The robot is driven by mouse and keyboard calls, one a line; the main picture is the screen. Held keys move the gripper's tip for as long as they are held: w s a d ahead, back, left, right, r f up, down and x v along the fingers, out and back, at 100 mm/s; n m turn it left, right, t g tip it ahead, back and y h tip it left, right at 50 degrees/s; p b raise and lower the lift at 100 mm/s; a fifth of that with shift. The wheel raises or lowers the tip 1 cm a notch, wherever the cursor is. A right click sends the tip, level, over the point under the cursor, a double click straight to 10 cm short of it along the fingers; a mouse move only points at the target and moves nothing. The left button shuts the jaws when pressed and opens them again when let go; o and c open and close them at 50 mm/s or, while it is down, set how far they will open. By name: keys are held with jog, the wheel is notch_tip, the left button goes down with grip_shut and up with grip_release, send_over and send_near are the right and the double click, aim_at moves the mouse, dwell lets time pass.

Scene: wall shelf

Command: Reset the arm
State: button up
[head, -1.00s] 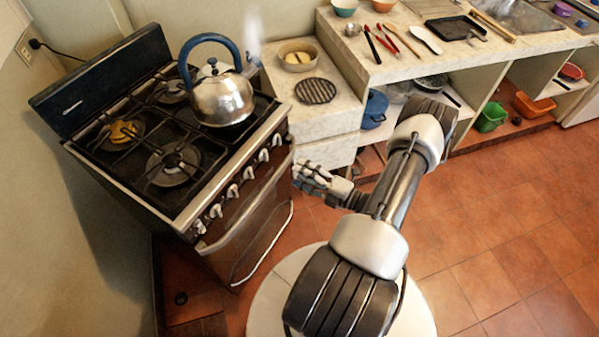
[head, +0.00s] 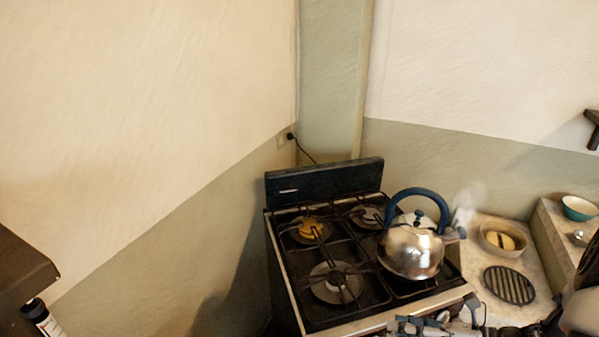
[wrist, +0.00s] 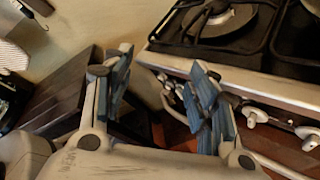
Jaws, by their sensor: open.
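My gripper (head: 430,326) shows at the bottom edge of the head view, in front of the stove's front edge and below the kettle. Most of my arm is cut off there. In the wrist view my gripper (wrist: 163,98) has its two blue-padded fingers spread apart with nothing between them. The stove's front edge and knobs lie just beyond the right finger.
A steaming steel kettle (head: 411,251) stands on the right front burner of the stove (head: 322,316). A round trivet (head: 509,285) and a bowl (head: 503,239) sit on the counter to the right. A dark shelf edge (head: 22,275) juts in at left, with a bottle (head: 42,318).

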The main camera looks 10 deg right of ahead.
jog(key=s+a+r+n+g+h, duration=0.2)
jog(key=s+a+r+n+g, duration=0.15)
jog(key=a+r+n, duration=0.35)
jog(key=s+a+r+n+g+h, duration=0.25)
jog(key=a+n+g, duration=0.2)
jog(key=n, duration=0.45)
jog(key=s+a+r+n+t+h, duration=0.2)
jog(key=s+r+n+t+h, duration=0.3)
jog(key=n, duration=1.2)
jog(key=s+r+h, duration=0.2)
jog(key=s, duration=0.1)
jog(key=shift+r, duration=0.35)
